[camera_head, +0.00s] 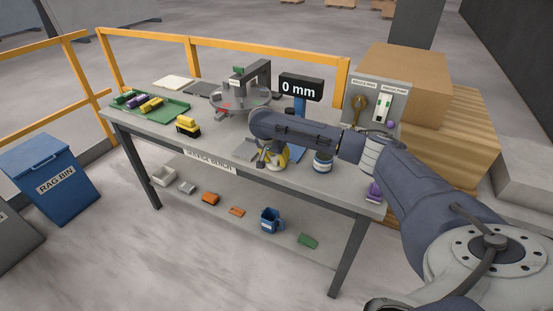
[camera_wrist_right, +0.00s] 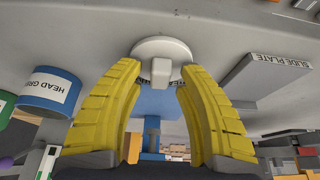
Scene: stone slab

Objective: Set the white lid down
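The white lid (camera_wrist_right: 161,48) is a round disc with a stubby knob, close to the grey bench surface in the right wrist view. Whether it rests fully on the bench is hard to tell. My right gripper (camera_wrist_right: 161,72) has its yellow fingers on either side of the knob, with a visible gap on each side. In the head view the right gripper (camera_head: 271,156) is low over the bench's front part, and the lid is mostly hidden by it. My left gripper is not in view.
A blue can with a white label (camera_head: 323,162) stands just right of the gripper. A slide plate (camera_wrist_right: 265,75) lies nearby. A yellow-and-black block (camera_head: 188,125) and a green tray (camera_head: 172,112) are farther left. A 0 mm display (camera_head: 300,88) stands behind.

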